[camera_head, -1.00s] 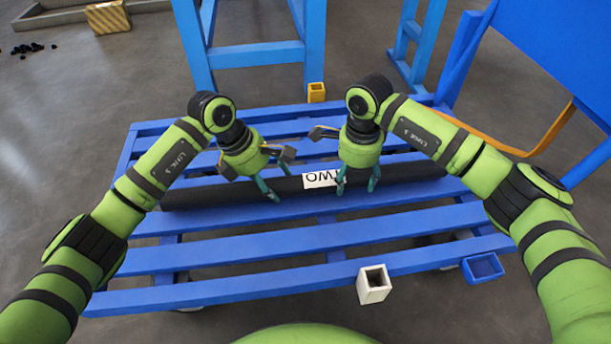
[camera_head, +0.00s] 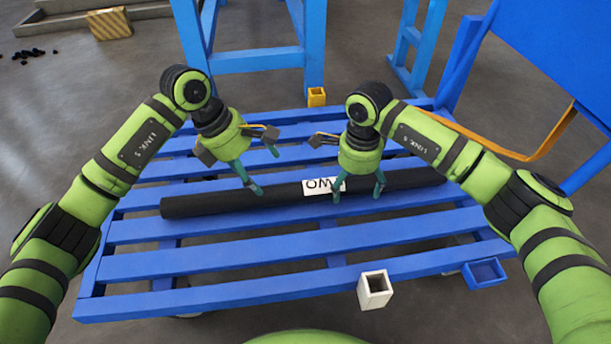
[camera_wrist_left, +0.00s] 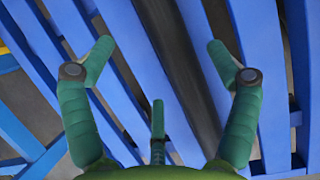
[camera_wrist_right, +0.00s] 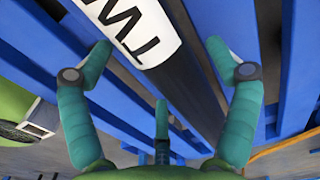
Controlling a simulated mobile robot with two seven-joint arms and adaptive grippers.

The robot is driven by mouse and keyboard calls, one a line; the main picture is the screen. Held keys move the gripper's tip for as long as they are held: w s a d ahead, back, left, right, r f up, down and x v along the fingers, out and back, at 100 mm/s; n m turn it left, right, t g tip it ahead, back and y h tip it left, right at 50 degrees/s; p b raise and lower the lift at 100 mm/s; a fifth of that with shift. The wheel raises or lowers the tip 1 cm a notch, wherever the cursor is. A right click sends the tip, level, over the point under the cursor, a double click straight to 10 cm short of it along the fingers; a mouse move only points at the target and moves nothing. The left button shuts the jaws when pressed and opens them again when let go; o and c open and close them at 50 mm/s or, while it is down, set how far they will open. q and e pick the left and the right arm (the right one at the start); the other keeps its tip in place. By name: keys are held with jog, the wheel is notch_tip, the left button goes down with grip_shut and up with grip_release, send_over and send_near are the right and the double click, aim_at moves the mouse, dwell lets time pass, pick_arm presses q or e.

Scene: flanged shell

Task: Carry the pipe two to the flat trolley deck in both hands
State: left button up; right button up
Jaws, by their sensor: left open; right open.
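The pipe two (camera_head: 215,204) is a long black pipe with a white label reading TWO. It lies across the blue slatted trolley deck (camera_head: 200,268), resting on the slats. My left gripper (camera_head: 262,172) is open and empty above the left half of the pipe. In the left wrist view the pipe (camera_wrist_left: 188,60) runs between the spread fingers (camera_wrist_left: 160,62). My right gripper (camera_head: 357,190) is open just right of the label, over the pipe. In the right wrist view the pipe (camera_wrist_right: 185,85) and its label (camera_wrist_right: 130,30) show between the open fingers (camera_wrist_right: 160,62).
A yellow square socket (camera_head: 316,96) is at the deck's far edge, with a white one (camera_head: 374,289) and a blue one (camera_head: 484,272) at the near edge. A blue frame (camera_head: 255,58) stands behind. A striped box (camera_head: 109,23) lies far left on open floor.

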jog(key=shift+r, duration=0.2)
pick_arm(q)
jog(key=v, duration=0.5)
jog(key=shift+r, duration=0.1)
pick_arm(e)
notch_tip(320, 180, up, 12)
jog(key=shift+f, duration=0.15)
